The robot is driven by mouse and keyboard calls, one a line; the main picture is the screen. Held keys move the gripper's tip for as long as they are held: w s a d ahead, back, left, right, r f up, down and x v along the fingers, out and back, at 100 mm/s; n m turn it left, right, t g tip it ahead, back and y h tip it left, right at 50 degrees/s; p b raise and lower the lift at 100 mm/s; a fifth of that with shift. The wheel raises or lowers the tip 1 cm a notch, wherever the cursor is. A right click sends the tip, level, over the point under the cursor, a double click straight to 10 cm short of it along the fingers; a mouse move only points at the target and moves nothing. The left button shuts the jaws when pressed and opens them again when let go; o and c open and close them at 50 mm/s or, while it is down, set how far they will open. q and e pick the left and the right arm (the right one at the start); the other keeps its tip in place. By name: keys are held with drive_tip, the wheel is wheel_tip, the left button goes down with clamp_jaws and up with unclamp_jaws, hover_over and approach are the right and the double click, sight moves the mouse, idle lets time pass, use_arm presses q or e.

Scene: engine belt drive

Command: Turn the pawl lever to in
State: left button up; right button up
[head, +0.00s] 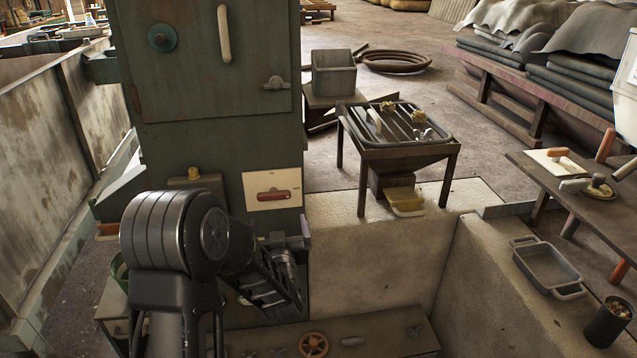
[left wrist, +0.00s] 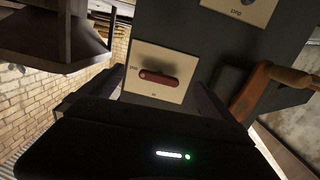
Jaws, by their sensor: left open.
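A red lever (head: 273,195) lies about level across a cream plate (head: 284,178) on the green machine's front. I take it for the pawl lever. In the left wrist view the red lever (left wrist: 158,78) shows on its cream plate (left wrist: 176,58), with small dark labels too blurred to read surely. My left gripper (head: 290,241) is open and empty, just below the plate in the head view. In the left wrist view its fingers (left wrist: 150,98) stand apart on either side of the plate, and neither is seen touching the lever. My right gripper is not in view.
The green machine cabinet (head: 215,90) rises behind my left arm. Another labelled plate (left wrist: 242,8) and a brown bar (left wrist: 262,88) lie near the gripper. A low bench with a handwheel (head: 313,345) is below. A slatted table (head: 398,130) and a grey tray (head: 546,268) stand right.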

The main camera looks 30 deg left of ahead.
sight(274, 198)
use_arm(q)
drive_tip(key=shift+y, duration=0.5)
drive_tip(key=w+a, duration=0.1)
drive_tip(key=w, duration=0.1)
drive_tip(key=w+a+r, duration=0.1)
drive_tip(key=w+a, duration=0.1)
drive_tip(key=w+a+r, duration=0.1)
drive_tip(key=w+a, duration=0.1)
drive_tip(key=shift+w+a+p, duration=0.15)
drive_tip(key=shift+w+p, duration=0.15)
drive_tip(key=shift+p, duration=0.05)
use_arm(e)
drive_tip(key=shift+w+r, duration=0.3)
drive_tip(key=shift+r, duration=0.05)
use_arm(q)
drive_tip(key=shift+c, duration=0.6)
